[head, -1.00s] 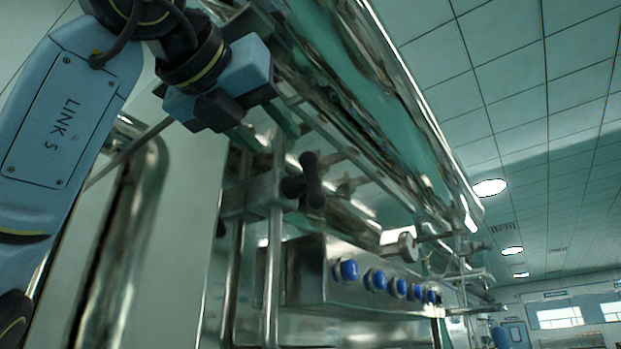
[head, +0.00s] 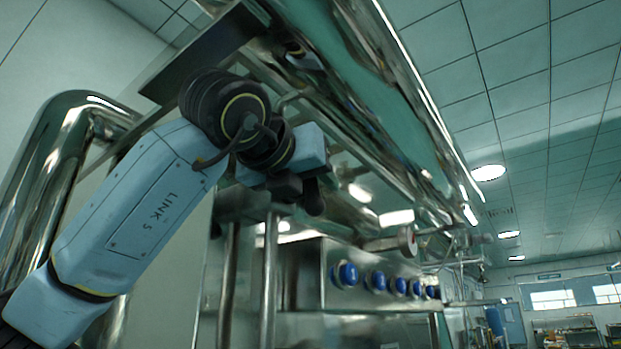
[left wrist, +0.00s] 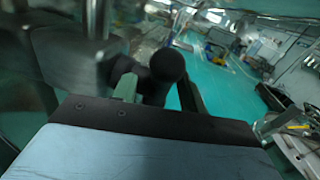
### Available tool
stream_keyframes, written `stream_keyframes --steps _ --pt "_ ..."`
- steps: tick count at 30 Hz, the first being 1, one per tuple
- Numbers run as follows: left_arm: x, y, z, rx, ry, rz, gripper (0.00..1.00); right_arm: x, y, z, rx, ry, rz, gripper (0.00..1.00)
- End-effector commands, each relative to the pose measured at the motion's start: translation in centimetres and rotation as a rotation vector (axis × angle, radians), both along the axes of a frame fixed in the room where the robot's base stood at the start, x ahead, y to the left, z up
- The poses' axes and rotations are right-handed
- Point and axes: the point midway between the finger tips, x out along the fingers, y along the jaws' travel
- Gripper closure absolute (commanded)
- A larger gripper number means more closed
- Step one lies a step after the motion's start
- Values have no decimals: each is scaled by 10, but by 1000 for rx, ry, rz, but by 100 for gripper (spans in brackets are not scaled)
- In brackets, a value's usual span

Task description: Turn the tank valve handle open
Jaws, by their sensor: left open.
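The valve handle (head: 315,198) is black with a rounded knob end. It sits on the metal bracket below the tank and is mostly hidden behind my left gripper in the head view. My left gripper (head: 322,172) is open, right at the handle. In the left wrist view, the handle's dark knob (left wrist: 167,64) shows just ahead, between the two open fingers of the gripper (left wrist: 157,92). I cannot tell whether either finger touches it. The shiny metal tank (head: 385,110) slants above. My right gripper is not in view.
A steel control box with several blue knobs (head: 348,274) stands below the handle. Upright metal posts (head: 271,285) are close under the gripper. A thick shiny pipe (head: 50,170) is at the left. A round gauge-like part (head: 407,241) sits farther right.

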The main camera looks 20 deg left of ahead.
Motion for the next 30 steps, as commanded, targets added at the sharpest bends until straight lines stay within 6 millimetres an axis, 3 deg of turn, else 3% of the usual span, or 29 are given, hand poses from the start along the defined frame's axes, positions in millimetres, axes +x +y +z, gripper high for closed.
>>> stream_keyframes --steps 5,14,19,30 --pt "0 0 0 0 0 0 60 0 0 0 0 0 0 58" --pt "0 0 0 0 0 0 100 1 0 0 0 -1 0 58" --pt "0 0 3 10 29 1 100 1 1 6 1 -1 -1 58" --pt "1 0 3 105 294 2 100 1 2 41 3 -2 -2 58"
